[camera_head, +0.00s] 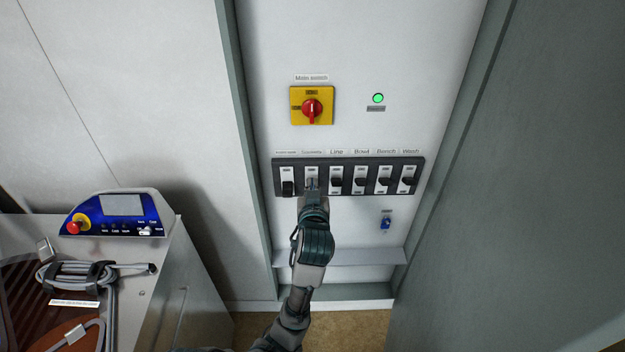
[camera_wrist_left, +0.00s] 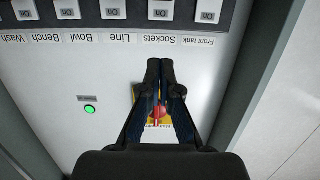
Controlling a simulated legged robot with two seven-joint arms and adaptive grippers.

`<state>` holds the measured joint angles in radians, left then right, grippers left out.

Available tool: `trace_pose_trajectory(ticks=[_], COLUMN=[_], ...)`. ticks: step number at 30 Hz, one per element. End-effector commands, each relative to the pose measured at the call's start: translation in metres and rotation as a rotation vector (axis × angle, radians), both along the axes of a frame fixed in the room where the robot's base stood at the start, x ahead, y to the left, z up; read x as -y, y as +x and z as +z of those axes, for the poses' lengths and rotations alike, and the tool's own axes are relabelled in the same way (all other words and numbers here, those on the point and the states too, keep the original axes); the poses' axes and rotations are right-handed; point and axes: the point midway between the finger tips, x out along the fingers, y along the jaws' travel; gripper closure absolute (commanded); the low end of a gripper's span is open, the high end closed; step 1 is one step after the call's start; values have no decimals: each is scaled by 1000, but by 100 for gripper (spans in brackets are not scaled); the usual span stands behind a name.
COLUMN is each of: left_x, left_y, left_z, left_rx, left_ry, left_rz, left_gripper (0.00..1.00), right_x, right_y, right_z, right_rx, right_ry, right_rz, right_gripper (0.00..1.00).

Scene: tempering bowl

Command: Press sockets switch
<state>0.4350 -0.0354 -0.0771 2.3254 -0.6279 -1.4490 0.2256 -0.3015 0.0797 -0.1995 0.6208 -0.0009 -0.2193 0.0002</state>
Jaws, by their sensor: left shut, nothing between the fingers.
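The Sockets switch (camera_head: 312,172) is second from the left in a black row of switches under small labels. My left gripper (camera_head: 312,184) is shut and empty, with its fingertips over the lower part of this switch. The gripper hides the switch's lever, so its position and whether the tips touch it cannot be told. In the left wrist view, which is upside down, the closed fingertips (camera_wrist_left: 160,64) are near the Sockets label (camera_wrist_left: 182,47). The Sockets switch's "On" mark (camera_wrist_left: 159,13) shows above them. My right gripper is not in view.
The Front tank switch (camera_head: 288,182) and Line switch (camera_head: 336,182) flank it closely. A yellow main switch with a red knob (camera_head: 312,108) and a lit green lamp (camera_head: 378,98) are above. A blue control box (camera_head: 118,214) stands left; a grey panel (camera_head: 510,190) stands right.

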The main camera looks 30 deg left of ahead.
Motion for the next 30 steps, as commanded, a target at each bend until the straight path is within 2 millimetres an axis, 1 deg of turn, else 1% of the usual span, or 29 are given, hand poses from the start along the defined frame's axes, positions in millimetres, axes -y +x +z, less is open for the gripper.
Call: trace_pose_trajectory(ticks=[4, 7, 18, 21, 26, 30], left_x=[-5, -14, -54, -46, -42, -41], left_y=[9, 21, 86, 76, 68, 66], left_z=[-1, -3, -17, -35, -48, -53], left_rx=[-2, -3, -4, -5, -2, -1], left_ry=[4, 3, 2, 1, 2, 1], left_rz=[0, 2, 2, -2, -2, 0], left_gripper=[100, 100, 100, 100, 100, 100], right_x=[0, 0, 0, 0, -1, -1], right_y=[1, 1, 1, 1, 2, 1], right_z=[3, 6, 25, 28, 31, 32], right_rx=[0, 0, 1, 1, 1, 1], right_ry=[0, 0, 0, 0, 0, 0], right_rz=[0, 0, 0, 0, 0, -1], right_gripper=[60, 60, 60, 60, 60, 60])
